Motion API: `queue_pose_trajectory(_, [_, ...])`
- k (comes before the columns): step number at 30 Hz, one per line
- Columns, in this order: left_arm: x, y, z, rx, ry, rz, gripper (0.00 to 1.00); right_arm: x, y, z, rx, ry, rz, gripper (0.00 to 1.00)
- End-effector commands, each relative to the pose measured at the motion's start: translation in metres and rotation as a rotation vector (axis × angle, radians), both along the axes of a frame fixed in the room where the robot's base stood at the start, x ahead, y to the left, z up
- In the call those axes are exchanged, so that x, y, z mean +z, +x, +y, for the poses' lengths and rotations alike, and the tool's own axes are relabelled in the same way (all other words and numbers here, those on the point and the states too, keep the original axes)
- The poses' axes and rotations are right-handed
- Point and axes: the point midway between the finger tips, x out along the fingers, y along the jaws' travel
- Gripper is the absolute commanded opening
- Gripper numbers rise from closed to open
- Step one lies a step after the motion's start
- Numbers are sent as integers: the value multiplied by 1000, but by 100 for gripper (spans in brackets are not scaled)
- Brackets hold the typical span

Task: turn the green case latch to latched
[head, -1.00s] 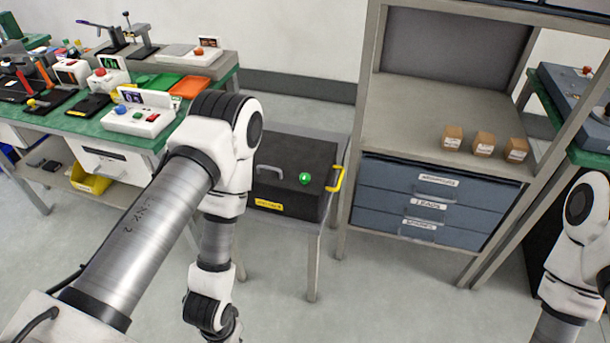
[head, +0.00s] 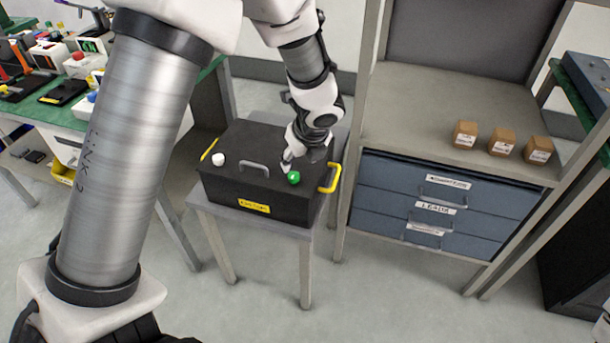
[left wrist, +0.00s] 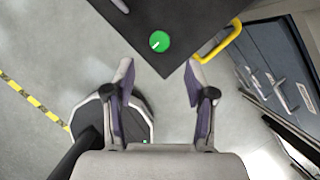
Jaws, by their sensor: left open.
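The green case latch (head: 293,178) is a round green knob on the lid of a black case (head: 235,185), near its front right. In the left wrist view the green latch (left wrist: 159,41) carries a short white mark pointing toward its lower left. My left gripper (head: 287,165) is over the right part of the lid, close behind the green latch. In the left wrist view the open left gripper (left wrist: 160,75) has empty space between its fingers, and the latch lies beyond the fingertips. Contact with the latch cannot be told. My right gripper is not in view.
The case stands on a small grey table (head: 213,210). It has a white knob (head: 218,159), a grey lid handle (head: 254,169) and a yellow side handle (head: 331,179). A rack with blue drawers (head: 430,207) stands close on the right.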

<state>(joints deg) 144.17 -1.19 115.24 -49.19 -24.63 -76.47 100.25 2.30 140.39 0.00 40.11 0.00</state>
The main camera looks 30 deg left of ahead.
Motion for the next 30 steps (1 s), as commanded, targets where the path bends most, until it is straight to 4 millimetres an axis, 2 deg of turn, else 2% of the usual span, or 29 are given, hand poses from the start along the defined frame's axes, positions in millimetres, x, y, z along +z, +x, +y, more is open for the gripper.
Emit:
queue_pose_trajectory(9, [-57, 10, 18, 3, -4, 5, 55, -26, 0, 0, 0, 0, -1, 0])
queue_pose_trajectory(12, [-67, 13, 22, 3, -4, 5, 55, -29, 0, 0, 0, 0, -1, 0])
queue_pose_trajectory(21, [-70, 14, 24, 3, -4, 4, 55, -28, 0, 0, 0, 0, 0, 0])
queue_pose_trajectory(23, [-70, 14, 24, 3, -4, 4, 34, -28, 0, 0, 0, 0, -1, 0])
queue_pose_trajectory(24, [-70, 14, 24, 3, -4, 4, 20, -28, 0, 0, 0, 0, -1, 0])
queue_pose_trajectory(26, [-70, 14, 24, 3, -4, 4, 0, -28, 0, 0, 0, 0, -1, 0])
queue_pose_trajectory(30, [-70, 14, 24, 3, -3, 4, 0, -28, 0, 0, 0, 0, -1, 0])
